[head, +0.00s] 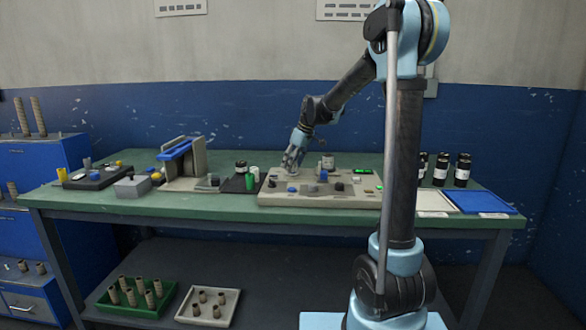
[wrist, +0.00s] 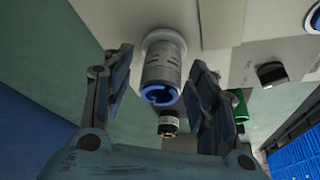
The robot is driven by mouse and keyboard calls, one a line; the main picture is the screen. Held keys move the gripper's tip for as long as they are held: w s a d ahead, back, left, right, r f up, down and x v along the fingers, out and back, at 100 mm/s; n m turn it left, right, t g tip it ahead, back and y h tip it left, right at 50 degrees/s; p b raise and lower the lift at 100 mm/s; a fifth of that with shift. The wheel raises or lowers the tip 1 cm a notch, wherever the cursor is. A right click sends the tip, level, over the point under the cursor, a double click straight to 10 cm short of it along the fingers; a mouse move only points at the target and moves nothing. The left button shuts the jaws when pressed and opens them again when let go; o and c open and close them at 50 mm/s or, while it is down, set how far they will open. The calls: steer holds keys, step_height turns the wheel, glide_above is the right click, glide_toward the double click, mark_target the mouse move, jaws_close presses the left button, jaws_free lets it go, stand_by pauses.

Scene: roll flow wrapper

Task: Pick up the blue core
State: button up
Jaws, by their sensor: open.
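In the wrist view, a grey cylinder with a blue ring at its near end (wrist: 161,72) sits on a round pale flange of a light-coloured machine. It is the only core-like thing with blue on it that I can make out. My gripper (wrist: 160,64) is open, with one finger on each side of the cylinder and visible gaps between. In the head view, my gripper (head: 292,161) points down over the left back part of the beige machine (head: 330,198). The cylinder cannot be told apart there.
The machine carries knobs, including a blue one (head: 292,189). A grey and blue device (head: 183,162) is farther left. A blue tray (head: 480,202) and black jars (head: 462,170) are at the right.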

steer(key=c, duration=1.1)
steer(key=shift+r, duration=0.1)
step_height(320, 180, up, 10)
steer(key=shift+f, duration=0.1)
steer(key=shift+s, duration=0.1)
